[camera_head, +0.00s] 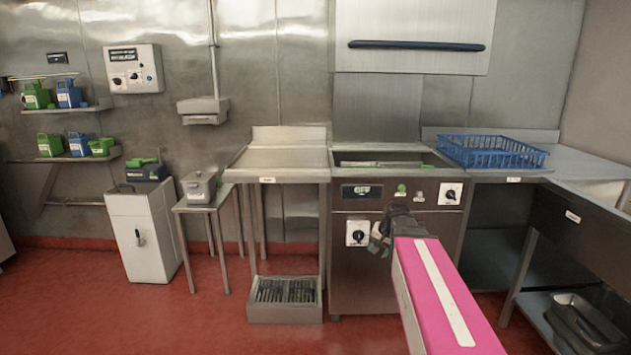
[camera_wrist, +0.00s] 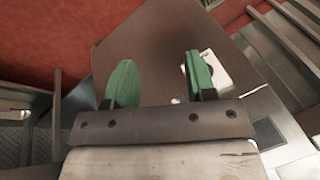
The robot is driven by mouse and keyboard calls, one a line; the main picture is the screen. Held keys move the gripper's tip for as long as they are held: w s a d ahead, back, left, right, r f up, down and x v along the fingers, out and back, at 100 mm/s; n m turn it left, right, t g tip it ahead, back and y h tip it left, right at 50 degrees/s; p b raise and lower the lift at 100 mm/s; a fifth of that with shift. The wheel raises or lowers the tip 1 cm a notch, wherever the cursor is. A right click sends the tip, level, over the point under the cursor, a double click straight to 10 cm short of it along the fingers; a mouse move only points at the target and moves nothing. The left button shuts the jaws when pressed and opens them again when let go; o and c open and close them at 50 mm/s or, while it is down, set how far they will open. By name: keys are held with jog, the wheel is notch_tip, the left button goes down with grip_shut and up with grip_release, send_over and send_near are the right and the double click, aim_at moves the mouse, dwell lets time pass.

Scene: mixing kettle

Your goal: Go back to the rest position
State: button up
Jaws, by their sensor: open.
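My gripper (camera_head: 385,235) is in front of the mixing kettle unit (camera_head: 345,275), close to the dial on its lower front panel. In the wrist view my gripper (camera_wrist: 162,82) shows two green fingers spread well apart, with nothing between them. Beyond the fingers are a dark brown panel (camera_wrist: 145,45) and a white plate (camera_wrist: 212,72), partly hidden by the right finger. Whether the gripper touches the panel cannot be told.
A blue basket (camera_head: 490,151) sits on the right counter. A steel table (camera_head: 275,160) with a floor grate box (camera_head: 285,299) stands left of the unit. A small table (camera_head: 205,205) holds a lidded pot (camera_head: 199,186). Red floor (camera_head: 185,325) at front left is clear.

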jog(key=s+a+f+n+g+h, duration=0.1)
jog(key=s+f+n, duration=0.1)
jog(key=s+f, duration=0.4)
jog(key=s+a+f+n+g+h, duration=0.1)
jog(key=s+a+f+n+g, duration=0.1)
jog(key=s+f, duration=0.5)
jog(key=s, duration=0.2)
jog(key=shift+s+a+f+g, duration=0.3)
jog(key=shift+s, duration=0.05)
dwell(1.1)
